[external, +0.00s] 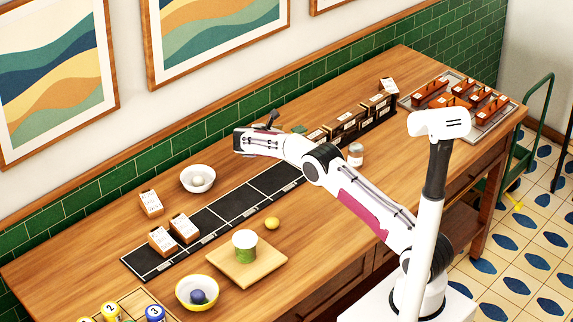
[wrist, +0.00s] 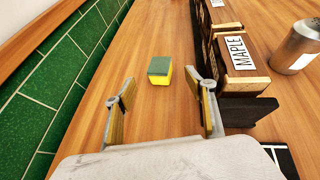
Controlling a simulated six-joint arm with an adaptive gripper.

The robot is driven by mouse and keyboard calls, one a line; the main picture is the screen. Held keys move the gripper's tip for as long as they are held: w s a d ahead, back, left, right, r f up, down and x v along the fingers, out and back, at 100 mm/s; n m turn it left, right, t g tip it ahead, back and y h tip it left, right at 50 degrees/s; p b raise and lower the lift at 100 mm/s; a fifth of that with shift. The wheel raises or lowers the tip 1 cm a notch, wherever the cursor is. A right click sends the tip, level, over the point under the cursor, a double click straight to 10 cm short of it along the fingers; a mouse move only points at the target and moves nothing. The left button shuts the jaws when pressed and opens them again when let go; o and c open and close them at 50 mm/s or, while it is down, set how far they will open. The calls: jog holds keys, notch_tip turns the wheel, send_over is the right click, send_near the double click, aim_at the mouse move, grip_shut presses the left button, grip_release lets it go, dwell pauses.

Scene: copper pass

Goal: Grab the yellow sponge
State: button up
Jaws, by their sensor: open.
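The yellow sponge (wrist: 160,79) has a green top and lies on the wooden table in the wrist view, ahead of my gripper and roughly between the lines of its fingers. In the external view only a small green part of the sponge (external: 299,129) shows, behind my gripper. My gripper (wrist: 163,112) is open and empty, with one finger on each side in the wrist view. The right finger is close to the wooden blocks; I cannot tell whether it touches them. In the external view my gripper (external: 272,121) is over the back part of the table.
A row of wooden blocks, one labelled MAPLE (wrist: 238,54), stands right of the sponge. A metal can (wrist: 298,47) is farther right. The green tiled wall (wrist: 60,85) bounds the left side. Bare table (wrist: 140,40) lies around the sponge on the left and beyond.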

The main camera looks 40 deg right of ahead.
aim_at(299, 129)
jog(key=shift+w+d+f, duration=0.15)
jog(key=shift+d+f, duration=0.15)
jog(key=shift+d, duration=0.3)
jog(key=shift+x, duration=3.1)
jog(key=c, duration=1.2)
